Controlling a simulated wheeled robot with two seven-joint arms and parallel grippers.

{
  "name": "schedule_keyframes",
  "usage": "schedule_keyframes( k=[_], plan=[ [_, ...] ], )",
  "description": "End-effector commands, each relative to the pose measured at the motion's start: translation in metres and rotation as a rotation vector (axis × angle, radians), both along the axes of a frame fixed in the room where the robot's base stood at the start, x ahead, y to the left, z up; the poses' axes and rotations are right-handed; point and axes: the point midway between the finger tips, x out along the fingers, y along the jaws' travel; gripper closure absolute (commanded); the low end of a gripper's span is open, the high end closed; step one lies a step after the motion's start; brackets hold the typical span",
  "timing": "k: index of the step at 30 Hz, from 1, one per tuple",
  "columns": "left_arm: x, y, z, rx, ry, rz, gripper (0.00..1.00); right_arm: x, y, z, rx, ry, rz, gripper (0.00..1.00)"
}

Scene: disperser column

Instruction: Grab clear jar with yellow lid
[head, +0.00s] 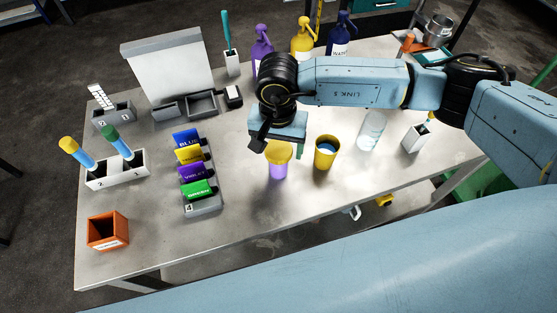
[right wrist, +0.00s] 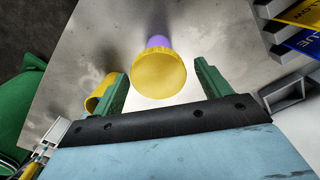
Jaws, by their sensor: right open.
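The jar with the yellow lid (head: 279,165) stands upright on the grey table (head: 245,240), with purple showing below its lid. My right gripper (head: 282,145) is over the jar, pointing down, and partly covers its top. In the right wrist view the yellow lid (right wrist: 158,76) shows between and beyond the two green fingers (right wrist: 160,68). The fingers are apart and empty, with a gap on each side of the lid. My left gripper is not in view.
A yellow cup (head: 326,152) stands close to the right of the jar, and a clear glass (head: 371,131) further right. A rack of coloured labelled cards (head: 202,208) lies to the left. Bottles (head: 303,40) stand at the back. The table front is clear.

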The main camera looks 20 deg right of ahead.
Motion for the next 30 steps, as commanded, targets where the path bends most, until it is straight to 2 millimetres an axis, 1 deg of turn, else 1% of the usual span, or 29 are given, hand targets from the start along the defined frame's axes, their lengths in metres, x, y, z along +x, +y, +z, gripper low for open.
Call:
schedule_keyframes(
  k=[3, 7, 10, 16, 26, 30],
  plan=[
    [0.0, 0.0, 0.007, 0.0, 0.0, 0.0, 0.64, -0.002, -0.002, -0.019, -0.002, 0.005, -0.001, 0.23],
    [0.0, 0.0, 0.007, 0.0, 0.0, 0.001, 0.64, -0.001, -0.001, -0.036, 0.0, 0.004, -0.001, 0.23],
    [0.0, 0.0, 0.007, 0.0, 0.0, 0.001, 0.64, -0.001, -0.001, -0.041, 0.001, 0.002, 0.0, 0.23],
    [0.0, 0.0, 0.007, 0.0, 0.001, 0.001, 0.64, -0.001, -0.001, -0.041, 0.001, 0.002, 0.0, 0.23],
    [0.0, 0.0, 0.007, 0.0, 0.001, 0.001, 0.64, -0.001, -0.001, -0.041, 0.001, 0.002, 0.0, 0.67],
    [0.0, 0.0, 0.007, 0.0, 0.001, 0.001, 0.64, -0.001, -0.001, -0.04, 0.001, 0.0, 0.0, 0.67]
  ],
)
